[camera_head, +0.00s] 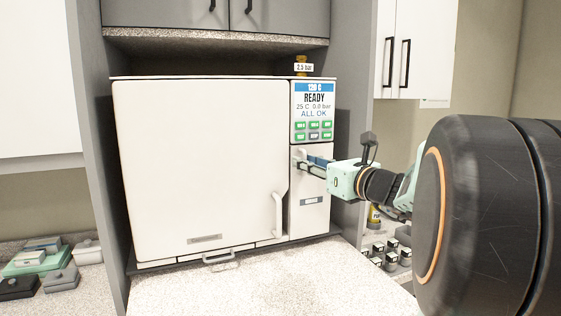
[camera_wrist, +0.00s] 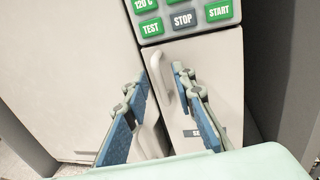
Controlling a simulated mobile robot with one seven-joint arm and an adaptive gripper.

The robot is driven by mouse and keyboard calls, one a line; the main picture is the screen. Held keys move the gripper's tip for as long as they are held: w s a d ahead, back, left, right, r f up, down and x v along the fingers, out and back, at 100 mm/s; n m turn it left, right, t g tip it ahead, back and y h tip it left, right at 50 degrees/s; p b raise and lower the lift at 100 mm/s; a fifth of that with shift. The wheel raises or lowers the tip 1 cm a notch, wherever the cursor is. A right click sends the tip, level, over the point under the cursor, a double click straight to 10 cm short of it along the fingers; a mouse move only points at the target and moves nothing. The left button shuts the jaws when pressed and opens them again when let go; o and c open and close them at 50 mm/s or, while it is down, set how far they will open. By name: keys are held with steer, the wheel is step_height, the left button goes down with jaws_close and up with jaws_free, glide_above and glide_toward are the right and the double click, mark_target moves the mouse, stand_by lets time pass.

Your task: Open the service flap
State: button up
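The service flap (camera_head: 311,213) is the narrow white panel below the control panel on the autoclave's right side. It looks shut. Its small white handle (camera_wrist: 164,75) sits near the flap's upper left and shows partly in the head view, with my fingers covering the rest. My gripper (camera_head: 306,164) is at the handle from the right. In the wrist view its blue-padded fingers (camera_wrist: 161,76) are apart, one on each side of the handle, with gaps showing. I cannot tell whether the fingertips reach around it in depth. The flap's label (camera_wrist: 192,134) is partly hidden by the right finger.
A grey cabinet wall (camera_head: 352,120) stands close on the right. The speckled counter (camera_head: 240,290) in front is clear.

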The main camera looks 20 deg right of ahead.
steer(key=shift+s, duration=0.1)
jaws_close()
